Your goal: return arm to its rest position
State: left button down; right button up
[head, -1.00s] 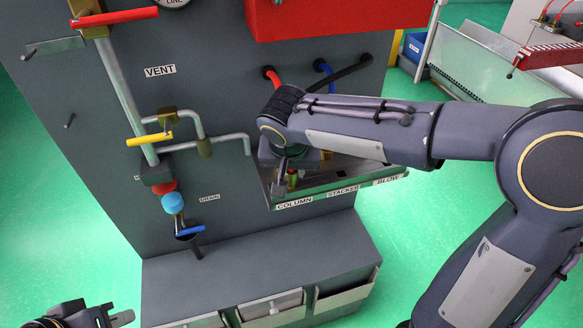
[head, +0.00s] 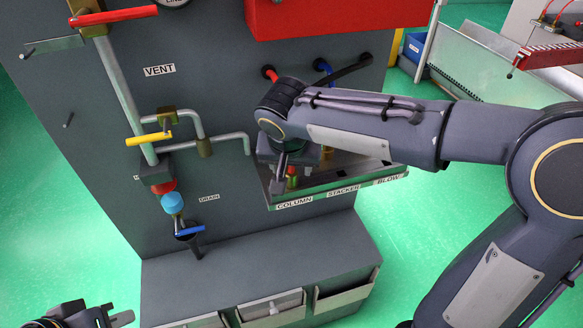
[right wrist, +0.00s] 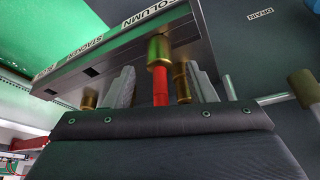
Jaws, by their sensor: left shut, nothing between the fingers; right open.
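My right arm reaches in from the right in the head view. My right gripper (head: 280,186) points down at the steel ledge (head: 330,195) labelled COLUMN, STACKER and BLOW. In the right wrist view the right gripper (right wrist: 160,88) has its grey fingers apart. A red handle with a brass end (right wrist: 160,88) shows between them in the picture; I cannot tell whether they touch it. It shows in part beside a finger in the head view. My left gripper (head: 122,318) is shut and empty at the bottom left corner, partly cut off by the frame.
The dark panel carries a yellow lever (head: 148,139), a blue drain lever (head: 190,231), a red lever (head: 115,16) and pipes. A red box (head: 340,15) juts out above my right forearm. Bins (head: 270,306) stand below. Green floor (head: 400,240) is open to the right.

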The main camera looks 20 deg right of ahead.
jog(key=d+v, duration=0.1)
jog(key=v, duration=0.5)
jog(key=s+d+f+n+y, duration=0.1)
jog(key=s+d+f+y, duration=0.1)
jog(key=s+f, duration=0.3)
jog(key=s+d+f+n+t+y, duration=0.1)
jog(key=s+d+f+y, duration=0.2)
jog(key=s, duration=1.1)
jog(key=d+f, duration=0.1)
jog(key=d, duration=0.1)
jog(key=shift+s+d+f, duration=0.25)
jog(key=shift+f, duration=0.15)
jog(key=shift+n, duration=0.3)
